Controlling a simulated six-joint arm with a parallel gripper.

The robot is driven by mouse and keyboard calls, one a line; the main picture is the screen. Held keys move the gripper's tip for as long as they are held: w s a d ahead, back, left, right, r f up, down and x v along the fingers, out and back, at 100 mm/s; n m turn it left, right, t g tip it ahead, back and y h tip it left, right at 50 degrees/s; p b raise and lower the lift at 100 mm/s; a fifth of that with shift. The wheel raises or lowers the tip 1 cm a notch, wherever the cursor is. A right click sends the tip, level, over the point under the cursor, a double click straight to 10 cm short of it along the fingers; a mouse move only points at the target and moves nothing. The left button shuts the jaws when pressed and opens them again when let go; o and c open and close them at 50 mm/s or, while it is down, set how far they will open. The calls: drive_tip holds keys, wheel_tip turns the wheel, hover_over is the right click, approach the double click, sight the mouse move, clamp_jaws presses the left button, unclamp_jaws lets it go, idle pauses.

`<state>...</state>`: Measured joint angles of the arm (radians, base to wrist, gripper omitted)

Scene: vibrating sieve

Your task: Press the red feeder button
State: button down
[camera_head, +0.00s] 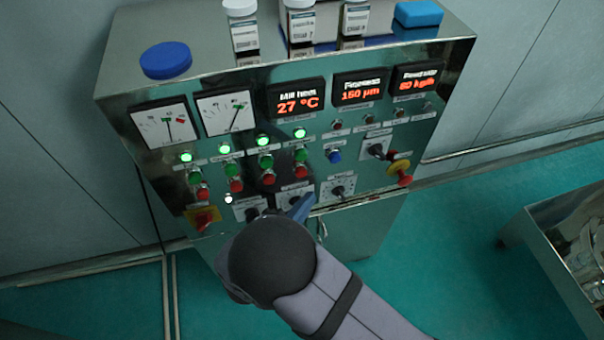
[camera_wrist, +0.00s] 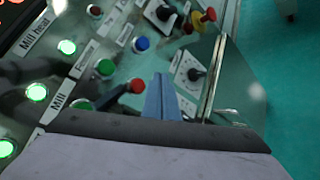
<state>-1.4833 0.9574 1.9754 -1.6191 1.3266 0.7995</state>
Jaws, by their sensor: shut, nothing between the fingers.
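Several red buttons sit under green ones on the steel panel. The rightmost red button (camera_head: 302,172) also shows in the wrist view (camera_wrist: 137,86), below its green button (camera_wrist: 105,68). I cannot read which one is labelled feeder. My gripper (camera_head: 301,207) is shut and empty, its blue fingers just below the rightmost red button in the head view. In the wrist view the fingertips (camera_wrist: 162,78) are close to the right of that button; contact cannot be told. The other red buttons (camera_head: 268,178), (camera_head: 236,185) and (camera_head: 203,192) are left of it.
A blue button (camera_head: 334,156) and black rotary knobs (camera_head: 338,190) are nearby. Red emergency stops on yellow bases stand at right (camera_head: 401,173) and left (camera_head: 203,217). Jars (camera_head: 241,25) and a blue lid (camera_head: 166,60) stand on top. A steel cart (camera_head: 560,245) is at right.

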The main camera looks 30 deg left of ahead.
drive_tip(key=shift+w+a+b, duration=0.65)
drive_tip(key=shift+w+a, duration=0.7)
drive_tip(key=shift+w+a, duration=0.1)
idle(1.2)
drive_tip(key=shift+w+a+b, duration=0.2)
drive_tip(key=shift+w+b, duration=0.05)
drive_tip(key=shift+b, duration=0.15)
drive_tip(key=shift+w+a+b, duration=0.35)
drive_tip(key=shift+a, duration=0.05)
idle(1.0)
drive_tip(key=shift+s, duration=0.1)
drive_tip(key=shift+s+d, duration=0.6)
drive_tip(key=shift+d, duration=0.05)
idle(0.4)
drive_tip(key=shift+s+d, duration=1.75)
drive_tip(key=shift+d, duration=0.05)
